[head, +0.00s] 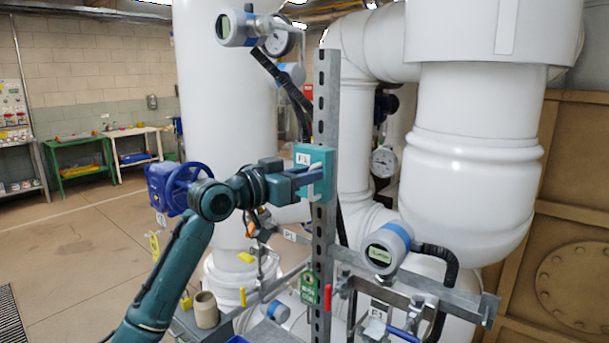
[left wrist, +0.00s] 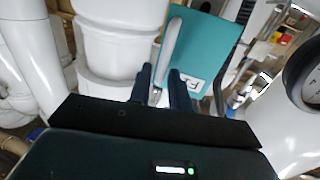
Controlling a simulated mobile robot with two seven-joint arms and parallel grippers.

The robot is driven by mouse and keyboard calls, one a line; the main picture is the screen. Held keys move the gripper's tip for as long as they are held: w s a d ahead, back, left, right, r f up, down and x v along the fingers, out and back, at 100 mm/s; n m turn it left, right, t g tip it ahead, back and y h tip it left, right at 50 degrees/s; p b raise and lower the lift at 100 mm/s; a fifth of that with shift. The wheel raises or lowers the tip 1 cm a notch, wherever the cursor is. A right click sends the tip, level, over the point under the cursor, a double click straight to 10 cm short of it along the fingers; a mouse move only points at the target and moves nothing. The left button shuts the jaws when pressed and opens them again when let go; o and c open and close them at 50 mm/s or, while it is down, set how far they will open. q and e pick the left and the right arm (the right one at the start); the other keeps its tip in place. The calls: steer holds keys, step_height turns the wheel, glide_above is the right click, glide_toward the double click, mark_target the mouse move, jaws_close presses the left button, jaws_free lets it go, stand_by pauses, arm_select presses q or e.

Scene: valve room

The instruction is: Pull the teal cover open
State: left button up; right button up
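The teal cover (head: 318,158) is a box front with a small white label, on the upright slotted metal post. It also shows in the left wrist view (left wrist: 205,50), with a pale grey bar handle (left wrist: 172,42) along its left side. My left gripper (head: 316,174) is at the front of the cover. In the left wrist view its two dark fingers (left wrist: 161,72) stand a little apart, with the lower end of the handle between them. I cannot tell whether they press on it. The cover looks shut. My right gripper is not in view.
A blue valve wheel (head: 190,185) is left of my left forearm. White pipes (head: 470,150) stand behind and to the right. Open floor lies at left.

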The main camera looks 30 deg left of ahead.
arm_select(q)
jaws_close()
steer(key=shift+s, duration=0.1)
